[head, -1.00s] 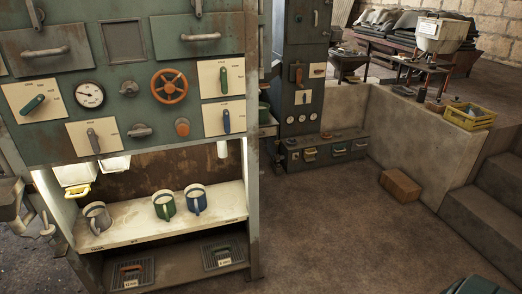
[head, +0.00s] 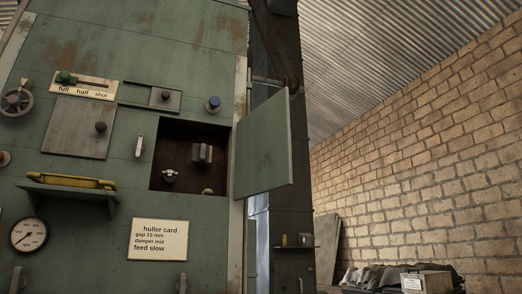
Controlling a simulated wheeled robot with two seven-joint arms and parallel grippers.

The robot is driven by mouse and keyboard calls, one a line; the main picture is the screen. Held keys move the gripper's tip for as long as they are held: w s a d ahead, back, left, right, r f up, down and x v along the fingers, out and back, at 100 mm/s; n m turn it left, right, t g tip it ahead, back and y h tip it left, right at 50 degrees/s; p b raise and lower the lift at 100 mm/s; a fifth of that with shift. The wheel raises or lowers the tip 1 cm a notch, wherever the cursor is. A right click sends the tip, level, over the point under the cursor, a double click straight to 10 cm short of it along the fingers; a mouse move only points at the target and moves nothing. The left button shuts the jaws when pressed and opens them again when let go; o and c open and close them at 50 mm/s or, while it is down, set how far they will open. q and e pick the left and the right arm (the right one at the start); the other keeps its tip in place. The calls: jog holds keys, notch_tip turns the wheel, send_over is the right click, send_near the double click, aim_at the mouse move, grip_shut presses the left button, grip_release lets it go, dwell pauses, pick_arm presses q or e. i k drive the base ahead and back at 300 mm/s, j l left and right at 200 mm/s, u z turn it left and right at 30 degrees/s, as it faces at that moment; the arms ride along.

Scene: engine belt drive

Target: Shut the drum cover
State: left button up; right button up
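A flat green hinged door (head: 264,146), the only cover I see standing open, is swung out to the right of a dark square opening (head: 178,142) in the green machine's front. I cannot tell from any label that it is the drum cover. Inside the opening are a grey block-like knob (head: 202,153), a small pale tap-like handle (head: 170,175) and another small part at the bottom edge. A pale upright handle (head: 139,146) sits on the panel just left of the opening. Neither of my grippers shows in the head view.
Sacks (head: 378,276) lie by the brick wall.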

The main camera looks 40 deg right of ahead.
aim_at(263, 151)
jog(key=i+l+u, duration=0.1)
jog(key=l, duration=0.7)
jog(key=i+l+u, duration=0.15)
jog(key=l, duration=0.65)
jog(key=i+l+u, duration=0.1)
jog(key=l, duration=0.75)
jog(key=i+l+u, duration=0.1)
jog(key=l, duration=0.75)
jog(key=i+j, duration=0.05)
